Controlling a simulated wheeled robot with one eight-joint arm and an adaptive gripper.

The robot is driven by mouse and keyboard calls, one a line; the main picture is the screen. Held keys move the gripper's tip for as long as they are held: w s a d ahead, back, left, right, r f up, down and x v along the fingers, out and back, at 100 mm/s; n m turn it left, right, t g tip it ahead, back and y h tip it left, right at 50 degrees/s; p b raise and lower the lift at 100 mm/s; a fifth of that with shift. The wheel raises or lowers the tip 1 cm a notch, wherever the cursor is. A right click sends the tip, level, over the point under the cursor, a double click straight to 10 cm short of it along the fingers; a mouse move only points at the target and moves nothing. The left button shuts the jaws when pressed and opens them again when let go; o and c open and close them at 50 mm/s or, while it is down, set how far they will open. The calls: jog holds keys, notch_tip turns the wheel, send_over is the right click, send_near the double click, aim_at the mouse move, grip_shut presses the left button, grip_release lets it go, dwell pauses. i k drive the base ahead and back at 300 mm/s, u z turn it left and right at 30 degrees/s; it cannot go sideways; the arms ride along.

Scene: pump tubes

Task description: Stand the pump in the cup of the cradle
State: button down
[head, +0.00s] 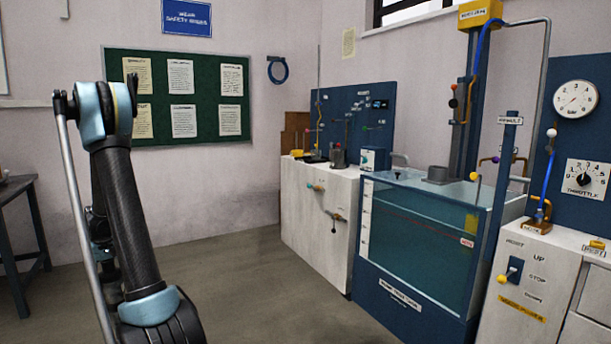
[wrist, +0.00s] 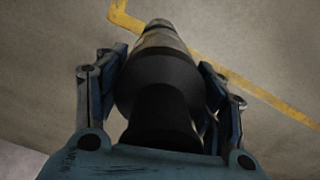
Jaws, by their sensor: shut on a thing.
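My gripper (wrist: 162,66) shows in the wrist view with its two fingers on either side of the pump (wrist: 160,88). The pump is a dark, round body with a narrower neck towards me and a paler, worn, tapered far end. In the head view my gripper and the pump are out of sight; only my arm shows at the left. A grey cup-like holder (head: 437,174) stands on top of the water tank. I cannot tell for sure whether it is the cradle's cup.
The glass-fronted tank (head: 415,240) stands right of centre, with a tall blue column (head: 467,110) behind it. A white cabinet (head: 318,215) carries a dark pot (head: 339,159) and small fittings. A control cabinet (head: 530,280) is at the right. The floor (head: 240,290) ahead is clear.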

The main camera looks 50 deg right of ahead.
aim_at(438, 181)
jog(key=i, duration=2.35)
jog(key=z, duration=2.05)
